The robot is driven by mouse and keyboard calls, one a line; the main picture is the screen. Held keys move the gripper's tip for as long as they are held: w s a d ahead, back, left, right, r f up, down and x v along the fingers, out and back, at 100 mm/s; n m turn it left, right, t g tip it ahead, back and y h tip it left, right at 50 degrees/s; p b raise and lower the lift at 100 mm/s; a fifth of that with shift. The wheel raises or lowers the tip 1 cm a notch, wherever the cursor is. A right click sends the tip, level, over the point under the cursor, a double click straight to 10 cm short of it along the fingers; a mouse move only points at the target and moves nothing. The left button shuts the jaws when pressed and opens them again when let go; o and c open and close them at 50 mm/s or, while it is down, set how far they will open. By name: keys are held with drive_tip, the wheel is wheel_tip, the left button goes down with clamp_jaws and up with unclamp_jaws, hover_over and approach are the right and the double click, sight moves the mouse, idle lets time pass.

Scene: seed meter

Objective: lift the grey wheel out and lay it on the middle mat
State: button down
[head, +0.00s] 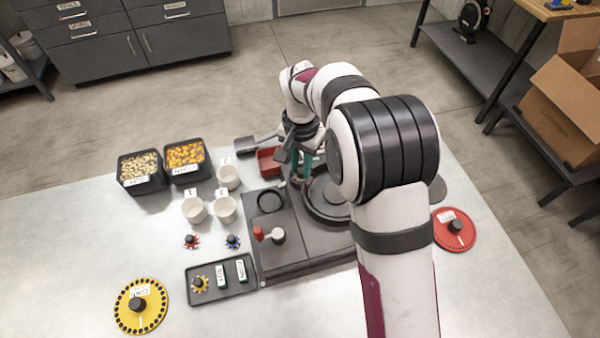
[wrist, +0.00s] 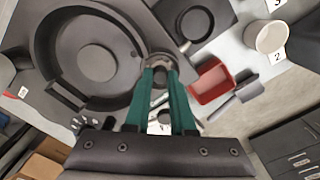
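The round well (wrist: 133,89) of the dark seed meter is in the wrist view, with a paler flat disc (wrist: 95,58) at its centre. It also shows in the head view (head: 325,218), partly behind my arm. I cannot tell whether this disc is part of the grey wheel; no holed wheel is clear there. My gripper (wrist: 160,68) has its teal fingers at a small round fitting on the well's rim, and the tips hide most of it. Whether they grip it is unclear. A grey round piece (head: 438,190), perhaps a mat, shows partly behind my arm.
A yellow wheel (head: 141,306) lies front left and a red wheel (head: 455,230) lies right. A red scoop-like tray (wrist: 210,81) is near my gripper. White cups (head: 194,210), seed bins (head: 142,172) and a small-parts tray (head: 221,292) stand left of the meter.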

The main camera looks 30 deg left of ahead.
sight(301, 170)
drive_tip(key=shift+r, duration=0.1)
idle(0.4)
drive_tip(key=shift+r, duration=1.45)
drive_tip(key=shift+r, duration=1.75)
